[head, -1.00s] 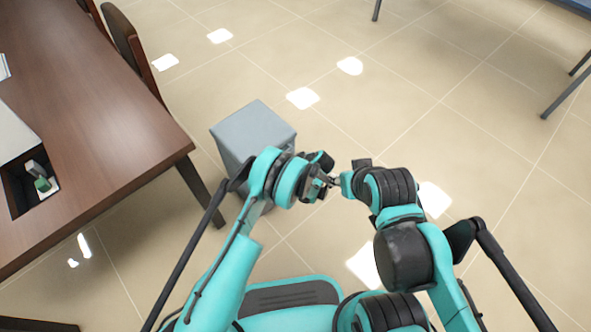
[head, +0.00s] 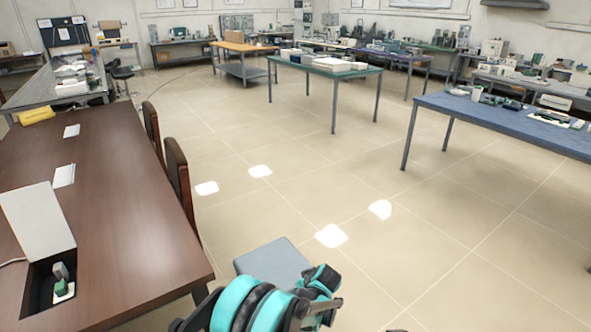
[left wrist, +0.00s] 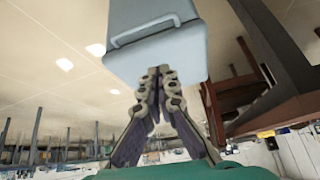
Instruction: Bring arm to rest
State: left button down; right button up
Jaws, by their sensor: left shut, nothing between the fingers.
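My left arm, teal and black, comes in at the bottom of the head view, with its gripper (head: 328,304) at the lower middle, just in front of a grey box-shaped cabinet (head: 270,258). In the left wrist view the two fingers of the left gripper (left wrist: 159,72) meet at their tips, shut with nothing between them. The cabinet (left wrist: 150,35), with a handle, shows beyond the fingertips; I cannot tell the exact gap. My right gripper is not in view; only a small dark sliver shows at the bottom edge of the head view.
A blue-topped table (head: 510,121) is at the right, a green-topped table (head: 325,70) farther back. The middle floor is clear.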

pick_arm(q)
jog(key=s+a+r+m+h, duration=0.1)
jog(key=s+a+r, duration=0.5)
jog(key=r, duration=0.4)
jog(key=s+a+r+m+h, duration=0.1)
jog(key=s+a+r, duration=0.45)
jog(key=r, duration=0.35)
jog(key=s+a+r+m, duration=0.1)
jog(key=s+a, duration=0.1)
jog(key=s, duration=0.4)
jog(key=s+a+r+m, duration=0.1)
jog(key=s+a, duration=0.2)
jog(key=s, duration=0.4)
jog(key=s+a+r+m+t+h, duration=0.1)
jog(key=s+a, duration=0.2)
jog(key=s, duration=0.3)
jog(key=shift+s, duration=0.2)
jog(key=shift+a, duration=0.15)
